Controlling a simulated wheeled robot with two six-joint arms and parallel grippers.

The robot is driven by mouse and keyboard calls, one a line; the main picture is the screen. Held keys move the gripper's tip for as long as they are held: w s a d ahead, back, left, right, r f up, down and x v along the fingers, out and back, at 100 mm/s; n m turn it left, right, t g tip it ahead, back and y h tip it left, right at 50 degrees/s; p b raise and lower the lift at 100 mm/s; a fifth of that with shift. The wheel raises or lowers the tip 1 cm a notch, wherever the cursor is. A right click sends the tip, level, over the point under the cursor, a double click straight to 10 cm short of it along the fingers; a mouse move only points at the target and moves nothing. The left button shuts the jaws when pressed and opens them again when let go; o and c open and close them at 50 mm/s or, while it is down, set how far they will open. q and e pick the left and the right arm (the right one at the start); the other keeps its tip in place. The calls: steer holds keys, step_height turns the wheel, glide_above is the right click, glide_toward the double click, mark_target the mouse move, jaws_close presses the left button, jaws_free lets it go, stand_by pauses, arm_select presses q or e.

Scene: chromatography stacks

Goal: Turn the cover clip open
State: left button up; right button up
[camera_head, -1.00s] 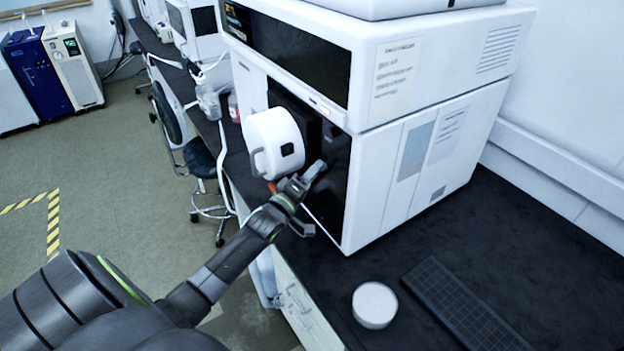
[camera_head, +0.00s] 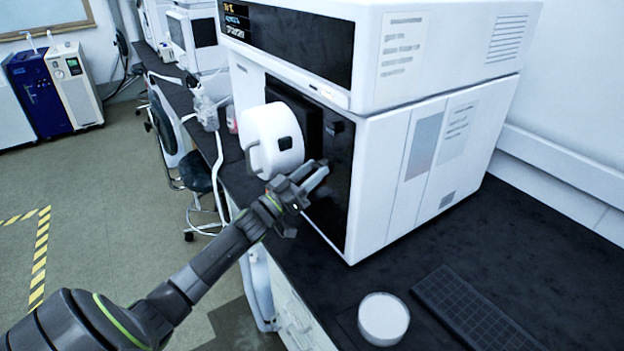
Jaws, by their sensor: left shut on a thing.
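The white round cover (camera_head: 274,139) with a loop handle on its left side stands on the dark front panel (camera_head: 333,205) of the big white instrument (camera_head: 372,170). My left gripper (camera_head: 317,174) is just below and right of the cover, close against the dark panel. Its jaws are shut on a small part there, which I take to be the cover clip. The fingers hide most of that part, so its angle cannot be told. My right gripper is not in view.
A white round tub (camera_head: 383,318) and a dark keyboard-like pad (camera_head: 470,311) lie on the black bench (camera_head: 545,240) at the front right. Bottles (camera_head: 207,110) stand behind the cover. A stool (camera_head: 196,172) stands on the floor left of the bench.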

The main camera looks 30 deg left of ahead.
arm_select(q)
steer(key=shift+a+f+m+g+h+b, duration=0.15)
steer(key=shift+m+h+b, duration=0.15)
steer(key=shift+m, duration=0.55)
steer(key=shift+d+m+g+h+b, duration=0.15)
steer(key=shift+m+h, duration=0.25)
steer(key=shift+m, duration=0.45)
steer(key=shift+a, duration=0.1)
steer(key=o, duration=1)
steer(key=b+v, duration=0.3)
steer(key=v, duration=1.4)
steer(key=shift+s+a+f, duration=0.1)
steer(key=shift+a, duration=0.1)
